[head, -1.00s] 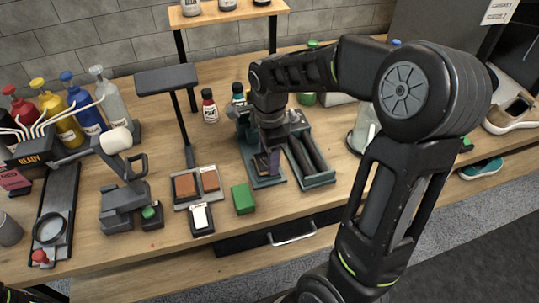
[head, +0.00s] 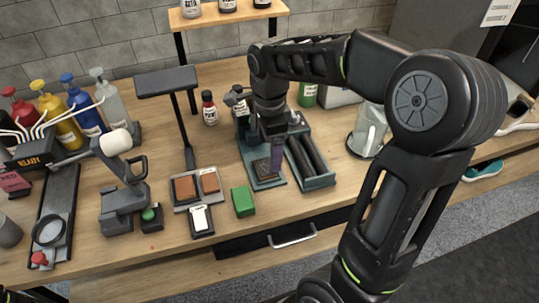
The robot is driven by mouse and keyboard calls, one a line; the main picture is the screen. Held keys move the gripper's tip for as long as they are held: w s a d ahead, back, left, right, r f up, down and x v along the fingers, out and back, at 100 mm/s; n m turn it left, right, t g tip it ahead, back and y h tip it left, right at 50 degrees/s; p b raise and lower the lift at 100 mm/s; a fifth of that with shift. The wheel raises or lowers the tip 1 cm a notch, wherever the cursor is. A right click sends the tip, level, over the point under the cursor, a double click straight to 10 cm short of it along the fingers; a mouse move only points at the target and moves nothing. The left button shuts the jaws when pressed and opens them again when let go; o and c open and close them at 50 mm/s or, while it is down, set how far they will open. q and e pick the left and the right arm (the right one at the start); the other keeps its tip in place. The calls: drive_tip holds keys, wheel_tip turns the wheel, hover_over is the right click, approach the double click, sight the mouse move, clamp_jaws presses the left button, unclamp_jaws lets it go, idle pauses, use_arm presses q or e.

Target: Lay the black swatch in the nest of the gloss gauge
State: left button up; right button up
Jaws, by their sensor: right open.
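My right gripper (head: 273,150) points down over the left compartment of a grey tray, open, its tips partly hidden by the wrist. A dark flat piece (head: 263,170), possibly the black swatch, lies in that compartment just below and left of the fingers. It looks apart from them, but contact is hard to judge. My left gripper is out of view.
A tray with two brown swatches (head: 185,188) and a green block (head: 243,201) lie left of the grey tray (head: 318,182). A lamp (head: 167,81) stands behind them. A press-like stand (head: 122,201) and several bottles (head: 88,118) fill the left.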

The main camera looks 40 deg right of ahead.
drive_tip(key=shift+r, duration=1.95)
